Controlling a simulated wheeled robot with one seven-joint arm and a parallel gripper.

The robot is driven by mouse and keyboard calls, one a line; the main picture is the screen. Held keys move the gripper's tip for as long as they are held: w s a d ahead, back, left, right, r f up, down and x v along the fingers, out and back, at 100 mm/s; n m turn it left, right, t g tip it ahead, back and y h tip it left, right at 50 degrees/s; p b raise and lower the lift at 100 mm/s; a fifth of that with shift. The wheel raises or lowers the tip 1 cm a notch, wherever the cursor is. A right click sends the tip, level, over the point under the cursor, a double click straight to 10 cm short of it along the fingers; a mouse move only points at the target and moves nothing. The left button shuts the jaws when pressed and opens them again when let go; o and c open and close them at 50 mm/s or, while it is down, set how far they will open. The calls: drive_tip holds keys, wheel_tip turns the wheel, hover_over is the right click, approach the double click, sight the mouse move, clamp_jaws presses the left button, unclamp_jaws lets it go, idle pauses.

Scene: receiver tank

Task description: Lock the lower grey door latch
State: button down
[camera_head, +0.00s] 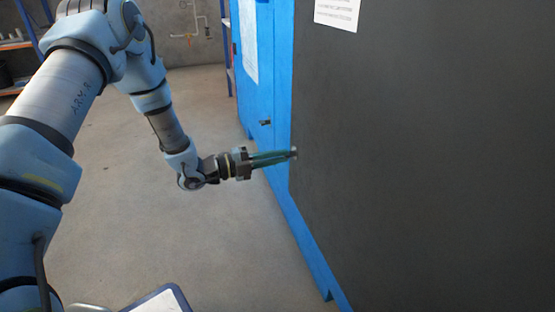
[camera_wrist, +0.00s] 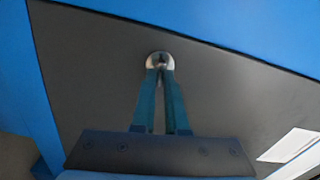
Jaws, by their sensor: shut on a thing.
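The dark grey door (camera_head: 430,170) fills the right of the head view, set in a blue cabinet frame; it also shows in the wrist view (camera_wrist: 85,75). A small silver rounded latch (camera_wrist: 160,55) sits on the grey door near its left edge in the head view. My gripper (camera_head: 288,155) reaches it from the left, with two long teal fingers. In the wrist view the fingertips (camera_wrist: 160,70) are closed around the silver latch. The fingers hide part of it, and I cannot tell which way it is turned.
The blue cabinet side (camera_head: 268,80) carries a small dark fitting (camera_head: 265,122) and a white sheet (camera_head: 248,40). A paper notice (camera_head: 338,12) is on the upper grey door. Open concrete floor (camera_head: 190,245) lies left of the cabinet. Blue shelving (camera_head: 30,15) stands at the far left.

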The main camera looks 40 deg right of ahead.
drive_tip(key=shift+f+m+b, duration=0.1)
drive_tip(key=shift+m+b, duration=0.2)
drive_tip(key=shift+m, duration=0.5)
drive_tip(key=c, duration=0.9)
unclamp_jaws()
drive_tip(key=shift+c, duration=0.2)
drive_tip(key=p+v, duration=0.3)
drive_tip(key=v, duration=0.7)
drive_tip(key=shift+a+p, duration=0.35)
drive_tip(key=shift+a, duration=0.05)
drive_tip(key=shift+w, duration=0.15)
